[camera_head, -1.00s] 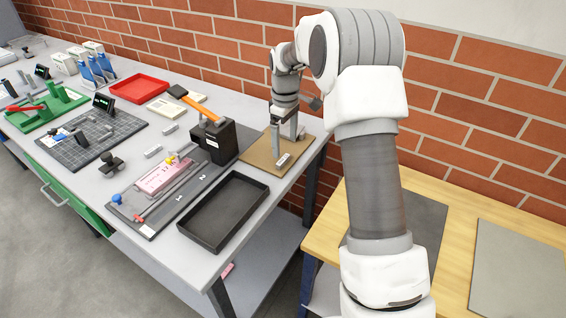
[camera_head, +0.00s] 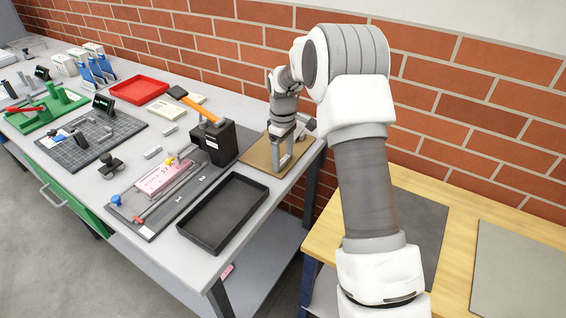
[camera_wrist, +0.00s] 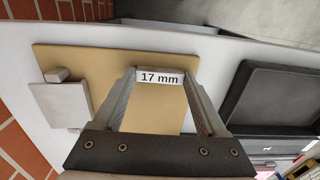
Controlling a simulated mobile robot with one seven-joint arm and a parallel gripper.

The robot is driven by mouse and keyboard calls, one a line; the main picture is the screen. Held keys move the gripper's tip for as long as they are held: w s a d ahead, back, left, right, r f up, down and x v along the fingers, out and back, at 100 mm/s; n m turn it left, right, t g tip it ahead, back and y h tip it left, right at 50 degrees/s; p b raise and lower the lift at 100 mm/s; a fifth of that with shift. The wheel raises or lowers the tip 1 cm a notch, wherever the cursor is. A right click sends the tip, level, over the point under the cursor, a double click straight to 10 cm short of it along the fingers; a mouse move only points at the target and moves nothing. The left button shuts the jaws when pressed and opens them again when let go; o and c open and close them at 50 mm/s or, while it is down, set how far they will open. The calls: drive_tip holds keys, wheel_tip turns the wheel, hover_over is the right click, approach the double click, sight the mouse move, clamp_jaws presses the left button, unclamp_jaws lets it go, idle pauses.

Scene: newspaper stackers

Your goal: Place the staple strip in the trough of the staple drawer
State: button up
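My gripper (camera_wrist: 161,78) points down at the tan board (camera_wrist: 90,60), its fingers spread apart. A pale plate marked "17 mm" (camera_wrist: 161,77) lies between the fingertips in the wrist view; I cannot tell whether they touch it. In the head view my gripper (camera_head: 288,160) stands over the same board, hiding this plate. I cannot identify the staple strip for certain; small grey bars (camera_head: 153,152) lie on the bench. A black block (camera_head: 213,143) stands on a dark base with a pink piece (camera_head: 160,177) and a long thin rail (camera_head: 165,198), perhaps the staple drawer. Its trough is not clear.
An empty black tray (camera_head: 225,210) is left of the tan board in the head view. A red tray (camera_head: 138,88) is further back. A brick wall (camera_head: 215,45) runs behind the bench.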

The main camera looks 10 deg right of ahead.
sight(284, 161)
drive_tip(key=c, duration=0.5)
drive_tip(key=shift+r, duration=0.45)
drive_tip(key=r, duration=0.3)
drive_tip(key=shift+d+r, duration=0.2)
drive_tip(key=shift+r, duration=0.15)
drive_tip(key=s+d+r, duration=0.6)
drive_tip(key=d, duration=0.3)
drive_tip(key=shift+s+a+f+m+p, duration=0.4)
drive_tip(key=shift+s+a+f+m, duration=1.15)
drive_tip(key=shift+a+f, duration=0.35)
drive_tip(key=shift+s+a+f+m+p, duration=0.45)
drive_tip(key=shift+s+a+f+m, duration=1.05)
drive_tip(key=shift+a+f, duration=0.35)
drive_tip(key=shift+s+a+f+m+p, duration=0.4)
drive_tip(key=shift+s+a+f+m, duration=1.2)
drive_tip(key=shift+a, duration=0.4)
drive_tip(key=shift+f, duration=0.15)
